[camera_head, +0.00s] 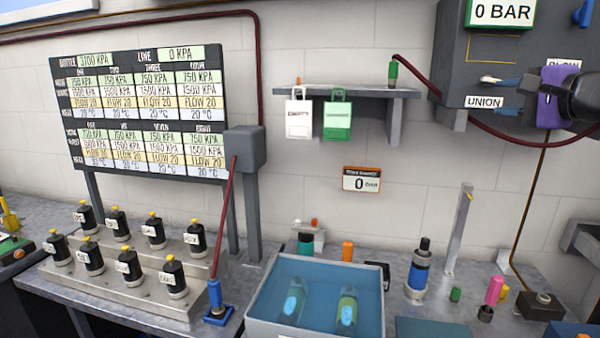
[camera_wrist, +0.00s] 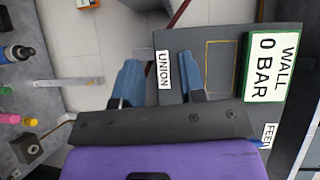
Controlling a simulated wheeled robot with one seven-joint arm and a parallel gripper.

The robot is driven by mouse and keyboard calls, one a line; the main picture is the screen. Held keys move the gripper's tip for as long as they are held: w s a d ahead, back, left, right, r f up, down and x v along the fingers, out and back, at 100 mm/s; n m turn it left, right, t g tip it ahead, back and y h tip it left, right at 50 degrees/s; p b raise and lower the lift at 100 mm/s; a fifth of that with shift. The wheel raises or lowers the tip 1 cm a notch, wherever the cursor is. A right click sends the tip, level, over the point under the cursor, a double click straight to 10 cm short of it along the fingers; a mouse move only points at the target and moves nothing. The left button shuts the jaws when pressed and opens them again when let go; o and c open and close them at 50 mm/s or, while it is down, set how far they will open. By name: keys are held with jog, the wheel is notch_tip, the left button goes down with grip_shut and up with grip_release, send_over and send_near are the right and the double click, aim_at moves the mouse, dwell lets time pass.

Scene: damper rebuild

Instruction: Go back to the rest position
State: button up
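My gripper (camera_head: 500,96) is at the upper right in the head view, in front of the grey wall panel (camera_head: 455,60). Its purple body and two blue fingers show. In the wrist view, the fingers of my gripper (camera_wrist: 158,82) stand well apart with nothing between them. The UNION label (camera_wrist: 162,70) of the panel shows behind the gap. It also shows in the head view (camera_head: 484,101). I cannot tell how far the fingertips are from the panel. My gripper and arm hide part of the panel's lower right side.
A shelf (camera_head: 375,93) with two hanging tags is left of the panel. Below are a water tank (camera_head: 262,330) holding two cylinders, a blue-and-black cylinder (camera_head: 417,270) and an upright metal post (camera_head: 459,230). A dark red hose (camera_head: 480,128) runs below the panel.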

jog(key=s+a+f+n+g+y, duration=0.1)
jog(key=s+a+f+n+g, duration=0.65)
jog(key=s+a, duration=0.35)
jog(key=s+d+f+n+g+h, duration=0.1)
jog(key=s+f+n+g+h, duration=0.2)
jog(key=s+f+n+h, duration=0.3)
jog(key=s+f, duration=0.1)
jog(key=s, duration=0.3)
jog(key=shift+s+d+f, duration=0.15)
jog(key=shift+s+d, duration=0.15)
jog(key=shift+d, duration=0.05)
